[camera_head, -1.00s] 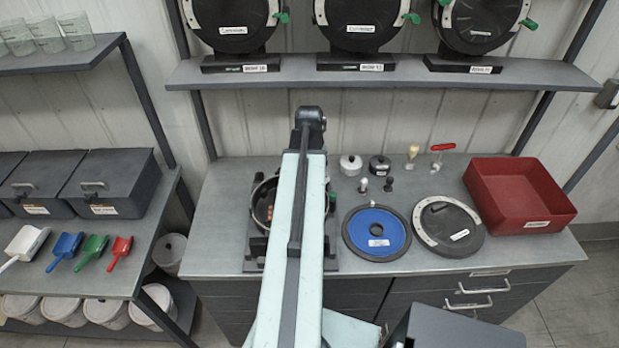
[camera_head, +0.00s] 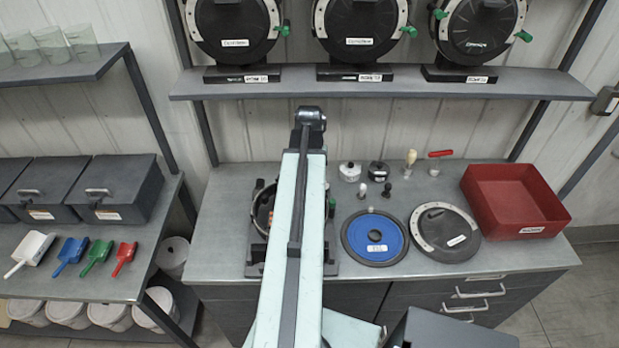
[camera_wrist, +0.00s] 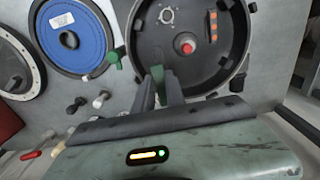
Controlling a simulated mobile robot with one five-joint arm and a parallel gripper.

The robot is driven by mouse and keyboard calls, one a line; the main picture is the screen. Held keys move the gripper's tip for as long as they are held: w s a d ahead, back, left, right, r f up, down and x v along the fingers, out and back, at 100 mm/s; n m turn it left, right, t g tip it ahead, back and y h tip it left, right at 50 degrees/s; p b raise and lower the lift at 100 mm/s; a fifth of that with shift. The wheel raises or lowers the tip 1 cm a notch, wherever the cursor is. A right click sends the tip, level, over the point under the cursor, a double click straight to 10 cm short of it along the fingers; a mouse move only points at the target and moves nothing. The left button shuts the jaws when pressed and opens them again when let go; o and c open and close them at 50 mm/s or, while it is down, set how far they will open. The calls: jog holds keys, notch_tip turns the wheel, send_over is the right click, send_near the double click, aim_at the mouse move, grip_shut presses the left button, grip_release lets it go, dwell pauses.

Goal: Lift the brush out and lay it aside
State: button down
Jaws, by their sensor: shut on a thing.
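My gripper (camera_wrist: 159,82) shows in the wrist view with its two fingers shut on a narrow green piece (camera_wrist: 160,76), which looks like the brush. The fingers and the green piece are in front of the lower rim of the open round black meter housing (camera_wrist: 200,65). I cannot tell whether the green piece touches the housing. Inside the housing are a red hub and a strip of orange pieces. In the head view the housing (camera_head: 262,208) is partly hidden by my arm, and my gripper and the brush are hidden.
Right of the housing lie a blue disc (camera_head: 375,237) and a black cover (camera_head: 446,232). Small knobs, a brush-like tool (camera_head: 410,157) and a red-handled tool (camera_head: 438,155) stand behind. A red tray (camera_head: 515,200) is at the right. The bench's left end (camera_head: 215,240) is bare.

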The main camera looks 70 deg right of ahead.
jog(key=shift+r+p, duration=1.5)
jog(key=shift+r, duration=0.2)
jog(key=shift+f, duration=0.1)
